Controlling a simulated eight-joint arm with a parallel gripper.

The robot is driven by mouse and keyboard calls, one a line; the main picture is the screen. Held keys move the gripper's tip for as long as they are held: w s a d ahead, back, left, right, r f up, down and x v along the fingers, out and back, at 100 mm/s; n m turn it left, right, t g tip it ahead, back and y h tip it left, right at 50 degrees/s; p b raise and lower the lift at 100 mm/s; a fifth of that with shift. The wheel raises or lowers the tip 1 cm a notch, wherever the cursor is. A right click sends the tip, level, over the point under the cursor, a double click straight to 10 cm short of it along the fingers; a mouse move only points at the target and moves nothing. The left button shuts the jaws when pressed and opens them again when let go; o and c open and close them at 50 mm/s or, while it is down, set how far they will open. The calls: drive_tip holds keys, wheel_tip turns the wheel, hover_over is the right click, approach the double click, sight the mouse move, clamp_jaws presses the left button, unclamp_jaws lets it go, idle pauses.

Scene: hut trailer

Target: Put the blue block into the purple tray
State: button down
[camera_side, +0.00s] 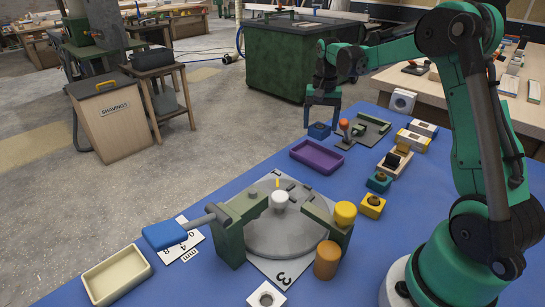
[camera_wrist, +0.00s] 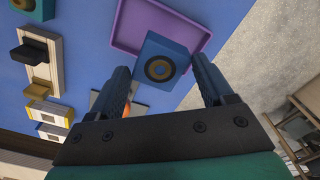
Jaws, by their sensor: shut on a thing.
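My gripper (camera_side: 321,122) is shut on the blue block (camera_side: 319,131). The block has a round dark hole with a brass-coloured ring, seen in the wrist view (camera_wrist: 159,67) at the tips of my two fingers (camera_wrist: 165,75). The purple tray (camera_side: 302,159) lies on the blue table top, just below and in front of the held block in the side view. In the wrist view the tray (camera_wrist: 124,26) is behind the block, which covers part of its floor. The block appears held above the table; its exact height over the tray is hard to tell.
A green fixture with an orange-topped knob (camera_side: 344,125) stands close right of the block. A teal block (camera_side: 379,182) and yellow block (camera_side: 372,206) sit farther right. A grey turntable (camera_side: 290,232) with green posts is in front. A cream tray (camera_side: 117,275) is at front left.

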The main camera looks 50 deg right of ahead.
drive_tip(key=shift+f, duration=3.2)
unclamp_jaws()
drive_tip(key=shift+r, duration=2.8)
